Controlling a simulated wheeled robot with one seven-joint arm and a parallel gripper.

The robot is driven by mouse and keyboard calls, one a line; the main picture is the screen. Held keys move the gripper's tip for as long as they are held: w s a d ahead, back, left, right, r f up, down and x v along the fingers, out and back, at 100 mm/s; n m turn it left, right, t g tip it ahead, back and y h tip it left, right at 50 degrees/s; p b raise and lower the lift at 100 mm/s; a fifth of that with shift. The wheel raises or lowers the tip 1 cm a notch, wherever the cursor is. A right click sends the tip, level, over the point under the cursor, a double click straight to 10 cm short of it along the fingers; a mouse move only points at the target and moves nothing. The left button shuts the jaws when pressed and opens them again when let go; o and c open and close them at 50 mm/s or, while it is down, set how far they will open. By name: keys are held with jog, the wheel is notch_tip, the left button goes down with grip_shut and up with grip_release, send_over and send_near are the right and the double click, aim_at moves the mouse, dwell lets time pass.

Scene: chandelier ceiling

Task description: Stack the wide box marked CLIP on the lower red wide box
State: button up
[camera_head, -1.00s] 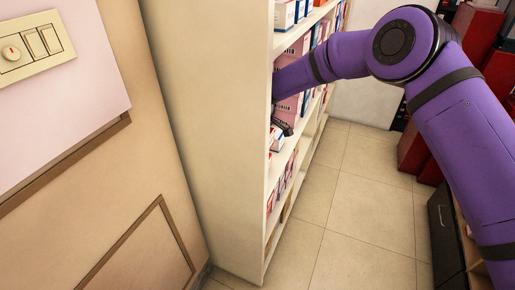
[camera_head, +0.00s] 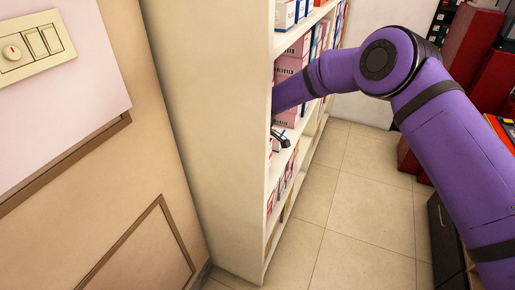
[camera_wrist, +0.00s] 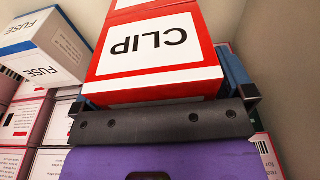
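The wide red and white box marked CLIP (camera_wrist: 150,44) fills the middle of the wrist view, its lettering upside down. My gripper (camera_wrist: 160,92) has a finger along each side of it, with no clear gap showing, and appears shut on it. A red-edged white panel (camera_wrist: 135,4) shows at the top edge; I cannot tell if it belongs to the same box or to the lower red wide box. In the head view my gripper (camera_head: 281,138) is partly visible at a shelf opening, and the CLIP box cannot be made out there.
A plain wall (camera_wrist: 285,50) is at right. The shelf unit's side panel (camera_head: 215,140) borders the opening; the tiled floor (camera_head: 345,220) is clear.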

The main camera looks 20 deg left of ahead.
jog(key=shift+d+r, duration=0.25)
jog(key=shift+r, duration=1.7)
jog(key=shift+d+r, duration=0.2)
jog(key=shift+r, duration=1.7)
